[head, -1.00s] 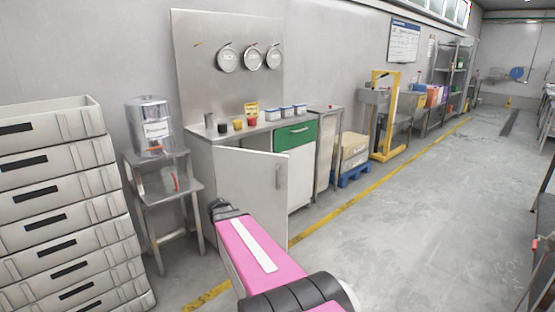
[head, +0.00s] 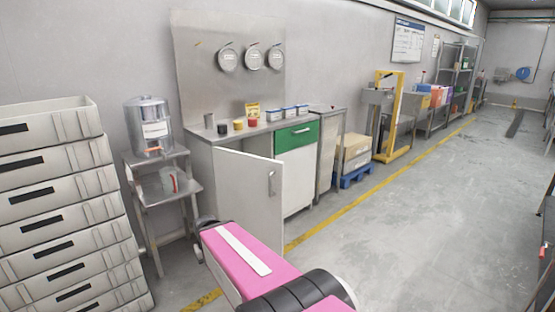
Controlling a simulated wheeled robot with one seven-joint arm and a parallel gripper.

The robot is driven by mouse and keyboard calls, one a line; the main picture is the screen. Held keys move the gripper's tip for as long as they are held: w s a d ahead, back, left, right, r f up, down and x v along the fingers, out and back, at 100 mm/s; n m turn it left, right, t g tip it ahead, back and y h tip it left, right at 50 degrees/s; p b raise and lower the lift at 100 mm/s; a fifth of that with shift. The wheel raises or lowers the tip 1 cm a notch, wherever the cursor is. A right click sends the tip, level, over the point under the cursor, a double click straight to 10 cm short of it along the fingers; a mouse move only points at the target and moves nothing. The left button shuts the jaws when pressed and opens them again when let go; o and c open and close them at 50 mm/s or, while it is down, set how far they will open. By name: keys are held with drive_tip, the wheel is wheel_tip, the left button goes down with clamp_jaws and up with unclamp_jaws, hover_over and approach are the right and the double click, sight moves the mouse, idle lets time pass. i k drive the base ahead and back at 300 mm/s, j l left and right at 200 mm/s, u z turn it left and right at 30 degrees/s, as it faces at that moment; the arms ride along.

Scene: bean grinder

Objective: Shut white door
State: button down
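The white door (head: 243,200) belongs to the metal cabinet under the counter. It stands ajar, hinged at its left side, with its free right edge swung out from the cabinet front. Its grey handle (head: 271,183) is near that right edge. My pink arm reaches up from the bottom centre, and its dark far joint is in front of the door's lower left part. My gripper does not show; whether it touches the door cannot be told.
A green drawer (head: 296,135) above a closed white panel (head: 294,180) is right of the door. A metal side table (head: 148,190) with a steel dispenser (head: 149,124) and stacked grey crates (head: 65,190) stand left. Open floor (head: 420,200) lies right.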

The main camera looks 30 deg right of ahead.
sight(250, 188)
drive_tip(key=i+l, duration=0.15)
drive_tip(key=l, duration=0.15)
drive_tip(key=i+l+u, duration=0.1)
drive_tip(key=l, duration=0.25)
drive_tip(key=i+l+u, duration=0.1)
drive_tip(key=l, duration=0.2)
drive_tip(key=i+l, duration=0.2)
drive_tip(key=l, duration=0.15)
